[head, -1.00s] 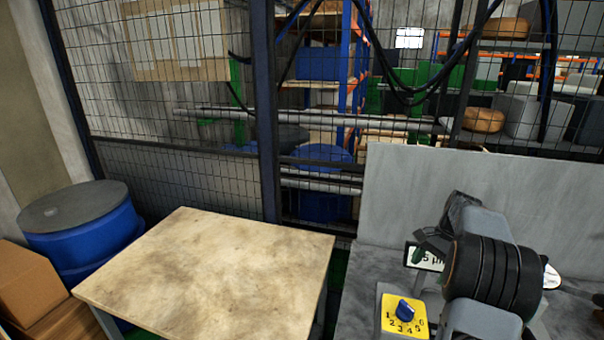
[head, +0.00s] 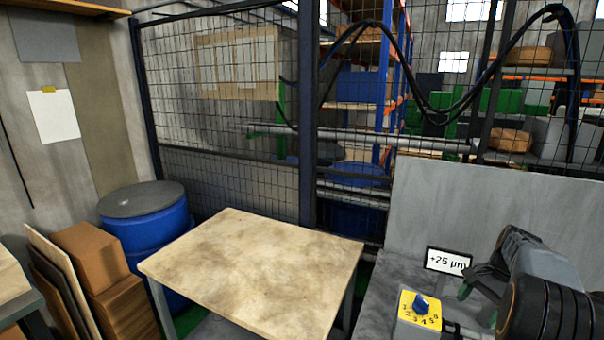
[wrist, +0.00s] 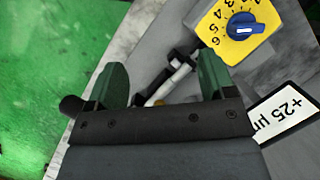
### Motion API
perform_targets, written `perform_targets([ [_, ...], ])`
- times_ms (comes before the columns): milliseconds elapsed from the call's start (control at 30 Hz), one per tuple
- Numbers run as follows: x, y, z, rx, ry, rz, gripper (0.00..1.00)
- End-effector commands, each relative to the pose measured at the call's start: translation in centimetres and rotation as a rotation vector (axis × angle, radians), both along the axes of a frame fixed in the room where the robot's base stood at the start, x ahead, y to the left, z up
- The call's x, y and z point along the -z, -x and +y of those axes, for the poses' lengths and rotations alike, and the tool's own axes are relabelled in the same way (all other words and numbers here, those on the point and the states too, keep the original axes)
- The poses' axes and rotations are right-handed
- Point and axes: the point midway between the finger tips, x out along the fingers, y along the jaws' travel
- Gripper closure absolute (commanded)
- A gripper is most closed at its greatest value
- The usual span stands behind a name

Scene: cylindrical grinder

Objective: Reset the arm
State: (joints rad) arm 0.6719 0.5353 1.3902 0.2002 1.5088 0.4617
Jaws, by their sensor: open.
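My gripper (head: 478,285) is at the lower right of the head view, with my arm behind it running off the right edge. In the wrist view its two green fingers (wrist: 163,82) stand wide apart with nothing held between them. A yellow dial plate (head: 408,307) with a blue knob (head: 421,304) is just left of my gripper, and apart from it. The plate (wrist: 222,45) and knob (wrist: 243,29) also show at the top right of the wrist view. The number the knob points at is hard to tell.
A "+25 µm" sign (head: 447,262) stands behind the dial on the grey machine top, before a grey panel (head: 490,215). A wooden-topped table (head: 255,270) stands left of it. Blue drums (head: 150,235), cardboard boxes (head: 95,260) and a mesh fence (head: 225,130) lie beyond.

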Motion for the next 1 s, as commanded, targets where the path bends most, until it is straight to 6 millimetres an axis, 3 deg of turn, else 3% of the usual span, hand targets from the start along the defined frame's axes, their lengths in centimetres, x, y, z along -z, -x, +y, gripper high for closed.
perform_targets([
  [100, 2.1, 0.6, 0.1, -0.052, 0.010, -0.007, 0.23],
  [200, 2.7, 1.2, 0.5, -0.092, 0.029, -0.024, 0.23],
  [467, 2.2, 2.9, 4.2, -0.275, 0.116, -0.100, 0.23],
  [667, 0.6, 4.8, 9.2, -0.478, 0.211, -0.189, 0.23],
  [900, -1.8, 9.6, 18.0, -0.815, 0.367, -0.370, 0.23],
  [1000, -2.3, 11.6, 20.8, -0.918, 0.413, -0.442, 0.23],
])
